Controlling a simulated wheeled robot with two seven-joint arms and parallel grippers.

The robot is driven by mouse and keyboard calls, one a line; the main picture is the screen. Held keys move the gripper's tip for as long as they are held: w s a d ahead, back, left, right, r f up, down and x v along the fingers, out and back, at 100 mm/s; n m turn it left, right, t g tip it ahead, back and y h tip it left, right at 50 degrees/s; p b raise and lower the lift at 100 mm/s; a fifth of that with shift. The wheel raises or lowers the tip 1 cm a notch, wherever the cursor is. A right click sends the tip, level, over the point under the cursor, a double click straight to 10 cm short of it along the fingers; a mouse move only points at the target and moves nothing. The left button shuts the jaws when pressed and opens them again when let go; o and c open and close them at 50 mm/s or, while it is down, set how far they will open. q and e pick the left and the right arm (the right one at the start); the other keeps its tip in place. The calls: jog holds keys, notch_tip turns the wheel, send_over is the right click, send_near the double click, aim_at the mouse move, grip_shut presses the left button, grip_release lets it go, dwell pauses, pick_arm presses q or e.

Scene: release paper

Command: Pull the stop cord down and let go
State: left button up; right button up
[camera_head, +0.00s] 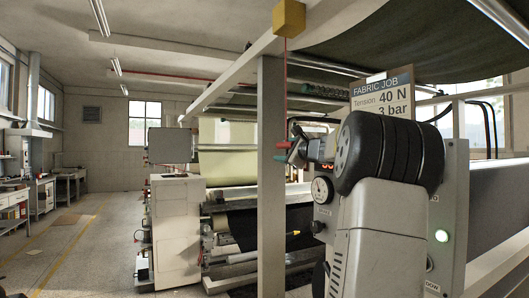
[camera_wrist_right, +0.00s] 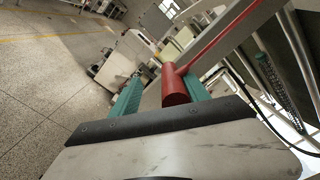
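A red stop cord (camera_head: 286,80) hangs from a yellow box (camera_head: 289,18) on the overhead beam in the head view. Its red handle (camera_wrist_right: 175,88) shows clearly in the right wrist view, with the cord running up to the right from it. My right gripper (camera_head: 287,153) is at the handle's height in the head view, its arm hiding part of the machine behind. In the right wrist view its teal fingers stand apart on either side of the handle. A gap shows at the left finger; the handle looks close to the right finger. My left gripper is not in view.
A pale upright post (camera_head: 271,190) stands right beside the cord and handle. A fabric job sign (camera_head: 382,95) hangs above. Open floor (camera_head: 75,250) lies at the left.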

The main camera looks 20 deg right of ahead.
jog(key=shift+d+f, duration=0.2)
jog(key=shift+f, duration=0.05)
dwell(0.5)
jog(key=shift+s, duration=0.1)
jog(key=s, duration=0.7)
jog(key=shift+s+d+r, duration=0.15)
jog(key=shift+s+d, duration=0.1)
jog(key=shift+d, duration=0.05)
jog(key=shift+s, duration=0.1)
jog(key=s, duration=0.8)
jog(key=shift+s+d, duration=0.35)
jog(key=shift+s, duration=0.05)
dwell(0.8)
